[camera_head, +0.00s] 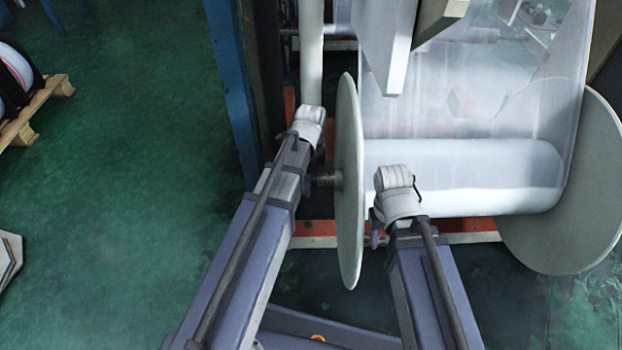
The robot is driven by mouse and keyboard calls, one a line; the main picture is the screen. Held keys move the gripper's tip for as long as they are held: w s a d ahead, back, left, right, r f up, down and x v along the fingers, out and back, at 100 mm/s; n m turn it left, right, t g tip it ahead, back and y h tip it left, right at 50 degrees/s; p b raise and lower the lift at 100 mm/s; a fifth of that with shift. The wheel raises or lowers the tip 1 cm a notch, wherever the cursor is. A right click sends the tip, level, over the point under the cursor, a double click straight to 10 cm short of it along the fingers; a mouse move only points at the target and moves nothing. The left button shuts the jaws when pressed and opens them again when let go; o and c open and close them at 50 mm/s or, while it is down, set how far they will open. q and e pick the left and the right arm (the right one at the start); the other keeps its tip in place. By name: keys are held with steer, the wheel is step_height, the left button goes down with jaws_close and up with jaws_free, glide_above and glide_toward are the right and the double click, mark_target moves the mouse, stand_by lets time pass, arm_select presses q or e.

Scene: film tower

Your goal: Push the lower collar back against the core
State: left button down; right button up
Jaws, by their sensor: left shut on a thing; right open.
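The core carries a white roll of film (475,170), lying level between a large pale disc (349,235) on its left and another pale disc (570,240) on its right. A dark shaft stub (325,181) sticks out left of the left disc, and the lower collar appears to be there, mostly hidden by my arm. My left gripper (309,124) is at that stub, left of the disc, shut on what seems to be the collar; its fingertips are hard to see. My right gripper (395,182) is open in front of the roll, right of the left disc.
A blue post (230,80) stands left of the shaft. Clear film (480,90) rises from the roll. Pale angled panels (385,40) hang above it. An orange-red frame rail (465,225) runs below. A wooden pallet (35,110) lies far left, with open green floor between.

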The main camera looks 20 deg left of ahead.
mark_target(332, 173)
arm_select(q)
steer(key=d, duration=0.2)
steer(key=w+d, duration=0.1)
steer(key=d, duration=0.1)
steer(key=shift+w+d, duration=0.2)
steer(key=shift+w+d, duration=0.15)
steer(key=shift+d, duration=0.4)
jaws_free()
steer(key=shift+w+d, duration=0.1)
steer(key=shift+r, duration=0.1)
steer(key=shift+w+r+p, duration=0.1)
steer(key=shift+r+p, duration=0.55)
steer(key=shift+p, duration=0.1)
steer(key=r+p, duration=0.6)
steer(key=shift+s+a+r, duration=0.2)
steer(key=shift+r, duration=0.05)
steer(key=shift+a, duration=0.1)
